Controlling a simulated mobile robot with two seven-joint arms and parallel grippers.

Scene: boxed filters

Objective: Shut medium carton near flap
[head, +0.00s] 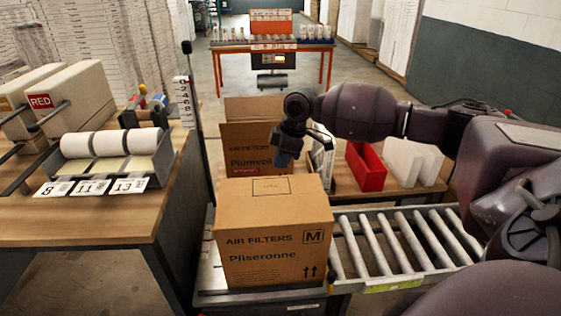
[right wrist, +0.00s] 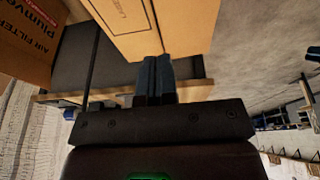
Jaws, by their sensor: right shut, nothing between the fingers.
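The medium carton (head: 270,242), brown and marked "AIR FILTERS M", stands upright on the bench at the near end of the rollers. Its top (head: 268,196) looks flat and covered, with a printed outline; no flap stands up. I cannot tell the near flap apart from the top. My right gripper (head: 282,160) points down just above the carton's far top edge, shut and empty. In the right wrist view its dark fingertips (right wrist: 155,68) are together beside a brown carton face (right wrist: 125,25); contact is unclear. My left gripper is out of view.
Another carton (head: 245,140), marked "Plumvell", stands behind with a panel raised. A roller conveyor (head: 400,243) lies right. A red bin (head: 366,167) and white filters (head: 408,160) are behind it. A wooden table (head: 95,218) with a roll dispenser stands left.

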